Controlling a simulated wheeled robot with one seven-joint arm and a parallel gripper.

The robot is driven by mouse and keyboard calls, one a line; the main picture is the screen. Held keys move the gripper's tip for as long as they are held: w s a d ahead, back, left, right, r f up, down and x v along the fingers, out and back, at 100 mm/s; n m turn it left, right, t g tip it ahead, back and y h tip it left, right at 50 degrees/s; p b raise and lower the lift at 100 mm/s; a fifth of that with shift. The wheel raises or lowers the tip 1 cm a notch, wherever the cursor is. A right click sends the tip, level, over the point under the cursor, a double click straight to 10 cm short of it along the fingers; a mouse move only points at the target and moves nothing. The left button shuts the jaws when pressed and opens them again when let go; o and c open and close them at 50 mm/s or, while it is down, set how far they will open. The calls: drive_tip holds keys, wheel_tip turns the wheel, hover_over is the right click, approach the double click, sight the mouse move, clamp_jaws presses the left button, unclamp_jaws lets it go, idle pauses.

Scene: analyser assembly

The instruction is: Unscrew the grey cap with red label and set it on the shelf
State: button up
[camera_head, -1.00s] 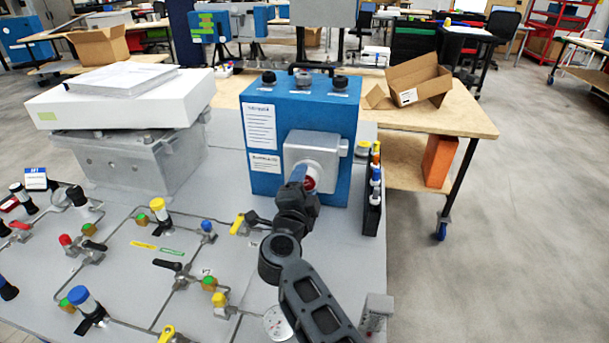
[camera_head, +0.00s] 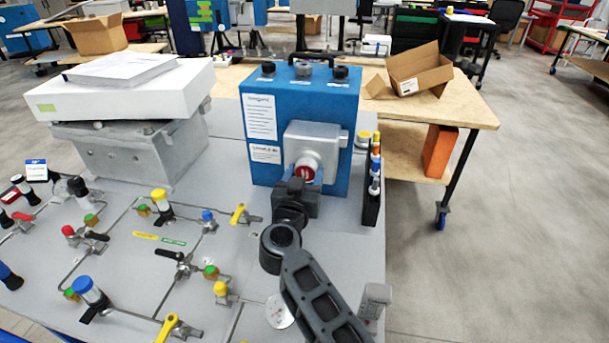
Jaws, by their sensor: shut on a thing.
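The grey cap with the red label (camera_head: 305,174) is at the front of the silver housing (camera_head: 327,140) on the blue analyser box (camera_head: 258,175). Its red face shows just above my gripper (camera_head: 305,184). My gripper reaches up to it from the front and is shut on the cap. The fingers and wrist hide the cap's lower part. I cannot tell whether the cap is still threaded into the housing. A narrow black shelf (camera_head: 371,212) with several small coloured-top items stands right of the analyser.
Pipes and several valves, including a yellow-handled one (camera_head: 239,214), cover the grey tabletop on the left. A white box on a metal block (camera_head: 135,160) stands at the back left. A wooden table (camera_head: 440,110) with an open carton (camera_head: 418,72) is behind right.

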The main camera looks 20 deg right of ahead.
drive_tip(key=n, duration=0.6)
drive_tip(key=o, duration=1)
